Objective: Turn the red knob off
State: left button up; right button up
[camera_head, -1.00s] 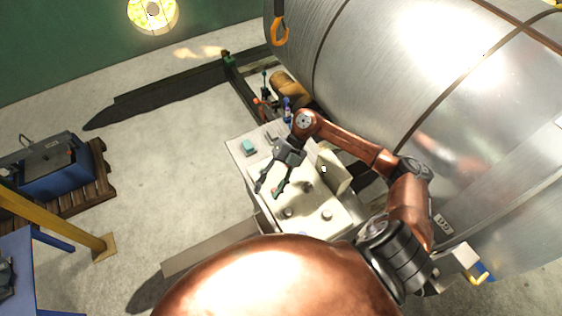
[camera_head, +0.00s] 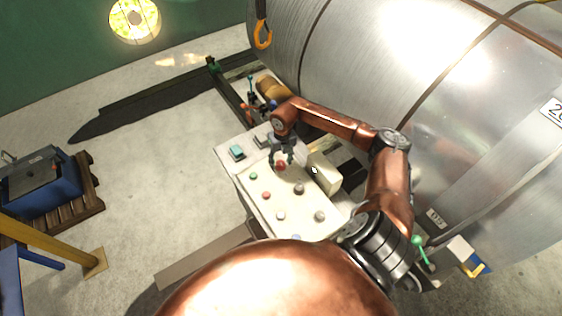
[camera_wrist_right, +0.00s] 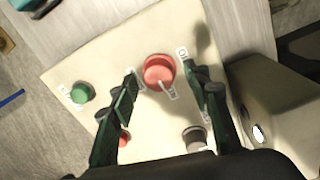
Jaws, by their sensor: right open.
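The red knob (camera_head: 281,166) sits on the cream control panel (camera_head: 270,215), near its upper edge in the head view. In the right wrist view the red knob (camera_wrist_right: 159,70) is round, with a pale pointer mark at its lower right and small labels beside it. My right gripper (camera_head: 281,160) is right over the knob. Its fingers (camera_wrist_right: 160,80) are open and spread to either side of the knob, with visible gaps. I cannot tell its exact height above the panel. My left gripper is not in view.
A green button (camera_wrist_right: 82,93) and a smaller red button (camera_head: 266,195) are on the panel, with several grey knobs. A cream box (camera_head: 323,172) stands close at the panel's right. A large metal tank (camera_head: 400,70) fills the right background.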

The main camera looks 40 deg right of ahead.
jog(key=shift+f, duration=0.4)
jog(key=shift+c, duration=0.4)
jog(key=c, duration=1.1)
